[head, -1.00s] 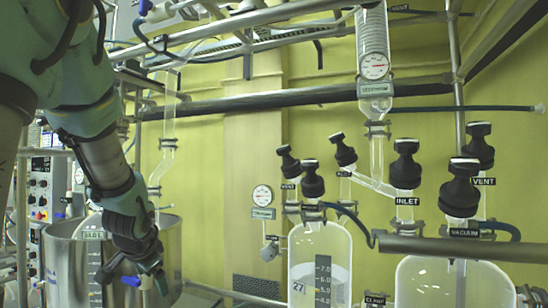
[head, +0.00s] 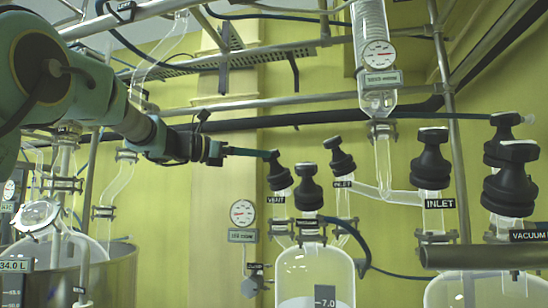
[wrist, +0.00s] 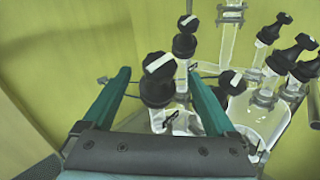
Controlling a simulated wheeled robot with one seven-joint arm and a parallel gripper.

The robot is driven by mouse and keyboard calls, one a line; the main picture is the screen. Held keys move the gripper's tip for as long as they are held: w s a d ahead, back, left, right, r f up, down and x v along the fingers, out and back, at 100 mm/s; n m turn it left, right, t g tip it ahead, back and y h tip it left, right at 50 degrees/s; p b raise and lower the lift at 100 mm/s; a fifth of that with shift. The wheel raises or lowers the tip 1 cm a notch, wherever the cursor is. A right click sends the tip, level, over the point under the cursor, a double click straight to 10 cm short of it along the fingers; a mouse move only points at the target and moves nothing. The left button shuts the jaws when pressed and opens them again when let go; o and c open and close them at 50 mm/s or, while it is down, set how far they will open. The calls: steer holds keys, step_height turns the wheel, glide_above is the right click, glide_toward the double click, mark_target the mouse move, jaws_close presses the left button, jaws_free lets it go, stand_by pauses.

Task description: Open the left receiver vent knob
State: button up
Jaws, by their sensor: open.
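The left receiver (head: 310,272) is a clear glass vessel at the lower middle of the head view, with three black knobs on top. Its vent knob (head: 279,170) is the leftmost, above a VENT label. The knob is tilted and has a pale mark on top. My gripper (head: 272,154) comes in from the left, with its fingertips at the knob's upper left edge. In the wrist view, my gripper (wrist: 158,72) is open, its green fingers either side of a black knob (wrist: 157,88) with a white bar, apparently the vent knob. I cannot tell whether they touch.
Close by are the receiver's inlet knob (head: 339,155) and a third knob (head: 309,185). Another inlet knob (head: 433,160) and more knobs stand to the right. A gauge (head: 243,213) hangs below my gripper. A steel vessel (head: 110,275) is at lower left.

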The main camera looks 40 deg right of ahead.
mark_target(277, 155)
steer(key=p+x, duration=0.3)
steer(key=x, duration=0.4)
steer(key=shift+d+r, duration=0.1)
steer(key=shift+d, duration=0.05)
steer(key=shift+s+d, duration=0.15)
steer(key=shift+d, duration=0.45)
steer(key=shift+c, duration=0.4)
steer(key=c, duration=1.3)
steer(key=shift+f+n, duration=0.2)
steer(key=shift+n, duration=0.1)
